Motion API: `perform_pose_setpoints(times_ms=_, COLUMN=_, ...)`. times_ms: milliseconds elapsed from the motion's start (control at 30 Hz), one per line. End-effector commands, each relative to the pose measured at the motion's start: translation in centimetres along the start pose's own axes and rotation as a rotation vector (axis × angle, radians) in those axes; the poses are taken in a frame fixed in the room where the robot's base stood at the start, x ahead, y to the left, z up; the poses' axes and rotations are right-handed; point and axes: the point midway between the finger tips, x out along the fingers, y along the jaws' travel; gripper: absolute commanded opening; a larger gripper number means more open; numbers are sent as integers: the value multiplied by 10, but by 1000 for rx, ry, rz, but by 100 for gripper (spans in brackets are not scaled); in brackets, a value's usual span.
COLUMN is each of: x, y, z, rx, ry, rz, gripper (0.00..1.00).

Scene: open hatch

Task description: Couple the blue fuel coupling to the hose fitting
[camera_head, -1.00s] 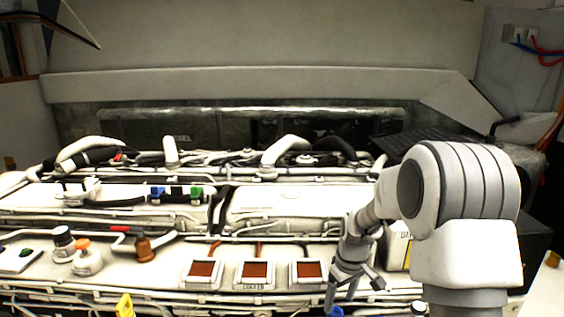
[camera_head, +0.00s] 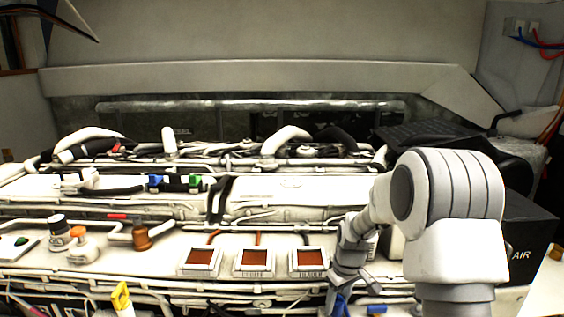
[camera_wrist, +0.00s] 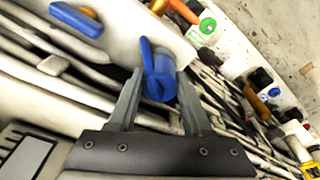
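A blue cylindrical part (camera_wrist: 160,78), which looks like the fuel coupling, lies between my fingertips in the wrist view. A thin blue lever rises from its upper left and a dark opening faces the camera. In the head view, blue (camera_head: 340,303) shows at the fingers, near the bottom edge. My gripper (camera_wrist: 160,78) has its fingers apart, one on each side of the blue part; contact is hard to judge. In the head view, my gripper (camera_head: 349,285) points down at the front of the panel. I cannot tell which part is the hose fitting.
A second blue piece (camera_head: 377,309) shows right of the gripper. Red-topped square boxes (camera_head: 253,258) stand to its left. Orange-capped (camera_head: 78,240) and brown (camera_head: 142,236) fittings are farther left. Pipes and hoses crowd the area; a black box (camera_head: 525,245) is at right.

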Motion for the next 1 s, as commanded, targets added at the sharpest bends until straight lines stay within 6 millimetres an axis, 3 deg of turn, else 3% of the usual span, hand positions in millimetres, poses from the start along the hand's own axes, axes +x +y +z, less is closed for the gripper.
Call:
perform_pose_setpoints(times_ms=33, x=0, y=0, z=0, rx=0, ry=0, rz=0, gripper=31)
perform_pose_setpoints(times_ms=200, x=0, y=0, z=0, rx=0, ry=0, rz=0, gripper=0)
perform_pose_setpoints(times_ms=1000, x=5, y=0, z=1, rx=0, ry=-2, rz=-1, gripper=0)
